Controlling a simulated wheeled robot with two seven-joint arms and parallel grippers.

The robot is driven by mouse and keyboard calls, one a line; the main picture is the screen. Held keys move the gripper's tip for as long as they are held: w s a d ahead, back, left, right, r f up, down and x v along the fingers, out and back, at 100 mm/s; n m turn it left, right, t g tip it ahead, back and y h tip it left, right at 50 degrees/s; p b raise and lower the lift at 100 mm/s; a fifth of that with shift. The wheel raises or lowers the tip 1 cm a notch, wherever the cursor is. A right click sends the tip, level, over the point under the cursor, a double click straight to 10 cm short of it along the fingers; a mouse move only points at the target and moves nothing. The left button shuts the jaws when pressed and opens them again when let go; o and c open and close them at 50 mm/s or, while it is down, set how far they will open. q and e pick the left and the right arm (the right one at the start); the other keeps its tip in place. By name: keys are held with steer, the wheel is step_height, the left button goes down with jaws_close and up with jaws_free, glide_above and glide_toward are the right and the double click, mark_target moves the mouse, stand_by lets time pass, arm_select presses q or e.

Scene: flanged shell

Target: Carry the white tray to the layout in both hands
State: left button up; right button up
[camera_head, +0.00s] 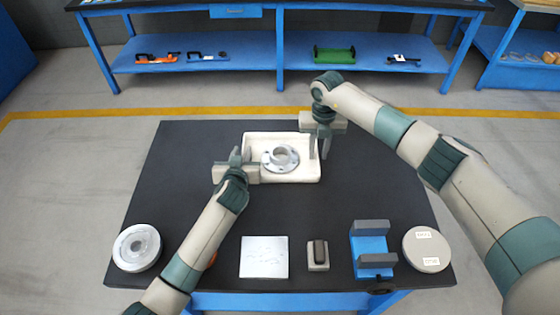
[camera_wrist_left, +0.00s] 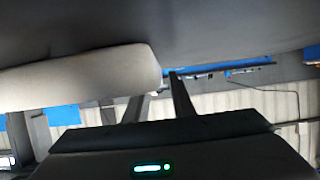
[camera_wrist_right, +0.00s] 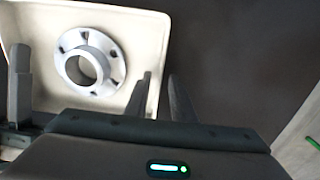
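The white tray (camera_head: 309,174) stands on the dark tabletop, with a grey metal flanged ring (camera_head: 268,161) inside it. The ring also shows in the right wrist view (camera_wrist_right: 104,82), lying flat within the tray. My left gripper (camera_head: 240,158) is at the tray's left wall with its fingers spread apart. In the left wrist view a pale tray side (camera_wrist_left: 80,78) shows close by, and the fingertips (camera_wrist_left: 156,85) have a gap between them. My right gripper (camera_head: 319,147) has its fingers on either side of the right wall, slightly apart from it; they show in the right wrist view (camera_wrist_right: 160,76).
Along the near table edge are a round metal part (camera_head: 137,247), a white marked plate (camera_head: 264,257), a small block with a dark top (camera_head: 318,254), a blue cradle (camera_head: 371,254) and a grey disc (camera_head: 427,249).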

arm_select(q)
steer(key=shift+s, duration=0.1)
steer(key=v, duration=1.2)
steer(key=shift+r, duration=0.1)
arm_select(e)
steer(key=shift+r, duration=0.1)
step_height(320, 180, up, 12)
stand_by(0.6)
stand_by(0.5)
